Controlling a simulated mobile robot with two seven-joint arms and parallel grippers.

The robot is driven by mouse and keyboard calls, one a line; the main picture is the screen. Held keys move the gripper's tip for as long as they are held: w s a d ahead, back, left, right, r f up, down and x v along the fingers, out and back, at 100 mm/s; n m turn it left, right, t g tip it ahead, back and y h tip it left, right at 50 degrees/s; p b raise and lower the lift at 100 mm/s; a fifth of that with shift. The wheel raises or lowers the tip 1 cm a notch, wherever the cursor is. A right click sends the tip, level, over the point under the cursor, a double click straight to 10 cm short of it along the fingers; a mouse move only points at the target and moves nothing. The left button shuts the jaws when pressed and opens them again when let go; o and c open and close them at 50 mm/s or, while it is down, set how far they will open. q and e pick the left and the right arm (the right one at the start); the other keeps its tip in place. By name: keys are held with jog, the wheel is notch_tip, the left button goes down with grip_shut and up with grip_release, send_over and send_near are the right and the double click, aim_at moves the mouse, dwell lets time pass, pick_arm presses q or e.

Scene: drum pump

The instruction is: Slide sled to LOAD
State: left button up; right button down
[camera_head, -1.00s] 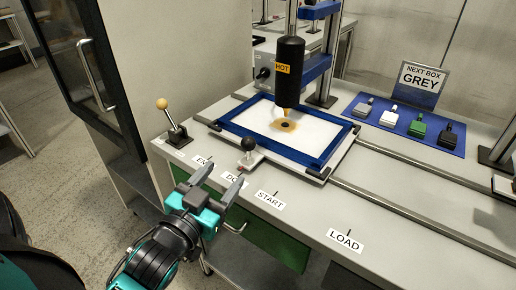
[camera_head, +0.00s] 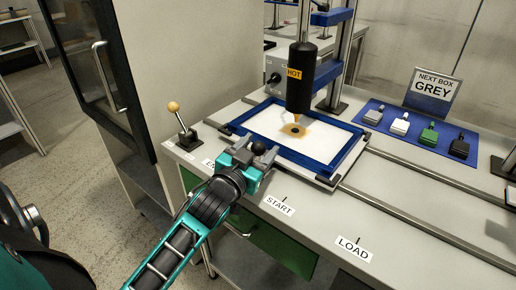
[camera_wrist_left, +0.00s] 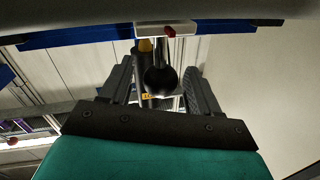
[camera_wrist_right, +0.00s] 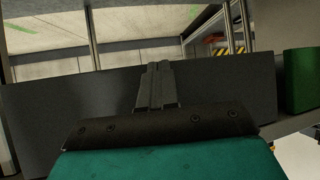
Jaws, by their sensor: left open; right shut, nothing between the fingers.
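The sled (camera_head: 326,176), a blue-framed plate with a white sheet, sits on rails at the left part of the bench, under the black HOT cylinder (camera_head: 301,90). My left gripper (camera_head: 262,152) is open at the sled's near left edge. In the left wrist view the black ball knob (camera_wrist_left: 160,80) stands between the two spread fingers, with a gap on each side.
A lever with a yellow ball (camera_head: 174,107) stands left of the sled. A blue mat (camera_head: 390,134) holds several small boxes, with a NEXT BOX GREY sign (camera_head: 433,88) behind. The rails (camera_head: 420,199) right of the sled look clear.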

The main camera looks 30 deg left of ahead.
pick_arm(q)
grip_shut()
dwell(0.7)
